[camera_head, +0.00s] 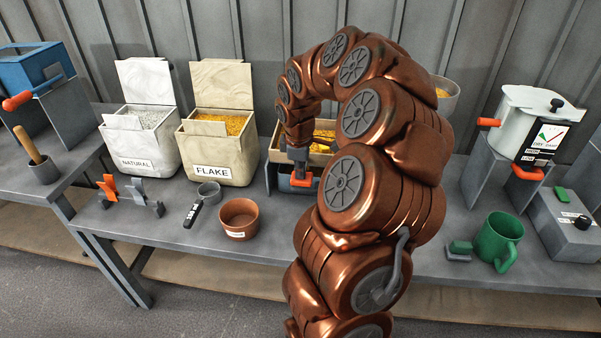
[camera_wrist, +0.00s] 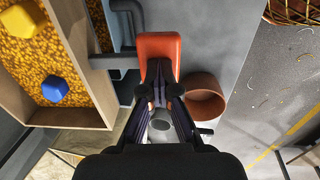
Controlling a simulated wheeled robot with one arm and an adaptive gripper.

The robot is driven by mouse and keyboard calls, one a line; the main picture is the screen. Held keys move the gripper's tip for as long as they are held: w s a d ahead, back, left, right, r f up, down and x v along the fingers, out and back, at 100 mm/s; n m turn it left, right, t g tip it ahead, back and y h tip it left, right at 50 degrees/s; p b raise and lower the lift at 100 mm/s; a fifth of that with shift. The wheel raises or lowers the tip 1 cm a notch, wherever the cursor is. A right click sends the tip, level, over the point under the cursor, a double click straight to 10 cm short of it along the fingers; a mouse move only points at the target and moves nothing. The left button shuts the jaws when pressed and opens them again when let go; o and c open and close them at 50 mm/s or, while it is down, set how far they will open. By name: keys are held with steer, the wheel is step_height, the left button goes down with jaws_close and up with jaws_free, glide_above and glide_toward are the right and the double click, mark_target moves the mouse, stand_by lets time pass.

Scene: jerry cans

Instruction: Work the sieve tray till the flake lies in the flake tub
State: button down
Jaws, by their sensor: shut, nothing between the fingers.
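The sieve tray, a wooden-framed box, stands behind my arm in the head view (camera_head: 273,156) and at the left of the wrist view (camera_wrist: 97,100). It holds golden flake (camera_wrist: 45,60) with a blue lump and a yellow lump on it. An orange handle (camera_wrist: 158,50) on a grey bent rod sits beside the tray. My gripper (camera_wrist: 160,98) is shut and empty, its fingertips right at the handle; I cannot tell if they touch. A cream bin labelled FLAKE (camera_head: 216,158) stands left of the tray, lid up, with golden flake inside.
A white NATURAL bin (camera_head: 140,148) stands left of the FLAKE bin. A green mug (camera_head: 499,242) and a white machine (camera_head: 530,120) are right. My arm hides the bench middle.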

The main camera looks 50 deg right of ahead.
steer(key=shift+s+a+f, duration=0.15)
steer(key=shift+f, duration=0.25)
steer(key=shift+s+a+f, duration=0.15)
steer(key=shift+f, duration=0.2)
steer(key=shift+r, duration=0.1)
step_height(320, 180, up, 15)
steer(key=a+p, duration=0.1)
steer(key=shift+s, duration=0.25)
stand_by(1.0)
